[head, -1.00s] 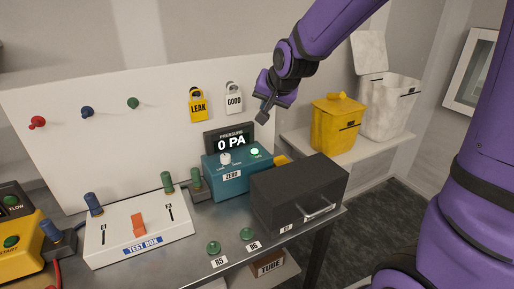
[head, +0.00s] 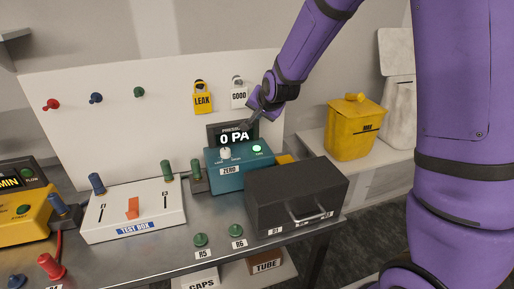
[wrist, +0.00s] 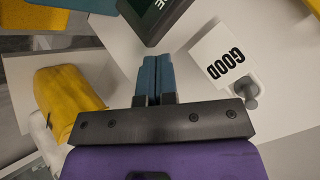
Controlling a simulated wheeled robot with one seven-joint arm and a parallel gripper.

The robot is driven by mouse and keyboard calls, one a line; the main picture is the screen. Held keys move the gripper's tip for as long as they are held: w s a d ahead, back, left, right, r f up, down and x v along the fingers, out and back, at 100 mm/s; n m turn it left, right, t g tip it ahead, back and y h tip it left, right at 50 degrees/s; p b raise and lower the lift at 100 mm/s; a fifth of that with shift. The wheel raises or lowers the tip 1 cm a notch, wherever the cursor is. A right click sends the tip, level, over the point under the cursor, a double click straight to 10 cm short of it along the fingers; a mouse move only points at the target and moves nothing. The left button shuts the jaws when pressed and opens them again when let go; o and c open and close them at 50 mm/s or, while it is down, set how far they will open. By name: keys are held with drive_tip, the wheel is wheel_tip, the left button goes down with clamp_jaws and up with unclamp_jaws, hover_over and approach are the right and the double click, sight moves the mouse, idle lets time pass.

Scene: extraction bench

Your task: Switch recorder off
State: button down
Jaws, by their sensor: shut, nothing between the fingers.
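No thing in view carries a readable "recorder" label. A teal box (head: 236,178) on the bench has a white knob (head: 225,154), a lit green button (head: 257,149) and a "ZERO" label. Behind it stands a dark display (head: 233,134) reading "0 PA", which also shows in the wrist view (wrist: 152,18). My gripper (head: 250,122) is above the teal box, close to the display and below the "GOOD" tag; I cannot tell whether it touches the display. In the wrist view its two blue fingers (wrist: 157,80) are together and empty.
A dark box with a handle (head: 296,198) stands right of the teal box. A white test box (head: 132,211) with an orange switch is at left. "LEAK" (head: 203,99) and "GOOD" (head: 239,96) tags hang behind. A yellow bin (head: 353,130) is on the right shelf.

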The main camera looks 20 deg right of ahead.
sight(259, 147)
drive_tip(key=shift+f, duration=0.15)
drive_tip(key=shift+f, duration=4.25)
drive_tip(key=shift+f, duration=0.2)
drive_tip(key=shift+f, duration=0.2)
drive_tip(key=shift+f, duration=0.4)
drive_tip(key=shift+r, duration=0.8)
drive_tip(key=shift+r, duration=0.15)
